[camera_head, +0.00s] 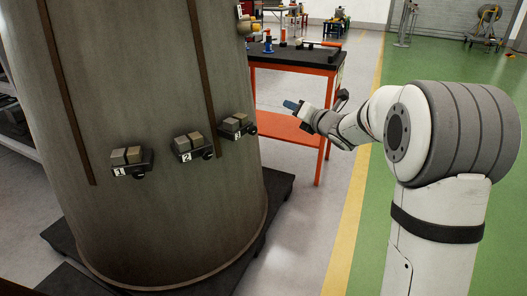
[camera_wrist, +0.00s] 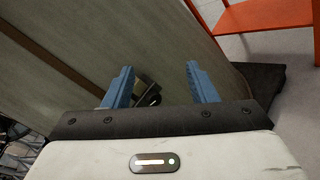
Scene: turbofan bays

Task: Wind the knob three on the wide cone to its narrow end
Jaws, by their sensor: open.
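The wide cone (camera_head: 130,90) stands upright at the left of the head view. Its grey wall also fills much of the wrist view (camera_wrist: 110,40). Low on it sit three dark brackets with paired blocks, tagged with small numbers: one at left (camera_head: 130,163), number two (camera_head: 190,147) in the middle, and the right one (camera_head: 236,127), its tag hard to read. Each has a small dark knob; the right one's knob (camera_head: 252,130) faces my gripper. My gripper (camera_head: 292,105) is open and empty, right of the cone and apart from it. In the wrist view a dark bracket with a round knob (camera_wrist: 152,96) shows between the blue fingers.
An orange bench (camera_head: 300,58) with a dark top and tools stands behind my gripper. The cone rests on a dark base (camera_head: 277,195) that juts out at the floor. Another fitting (camera_head: 247,20) sits higher on the cone's right edge.

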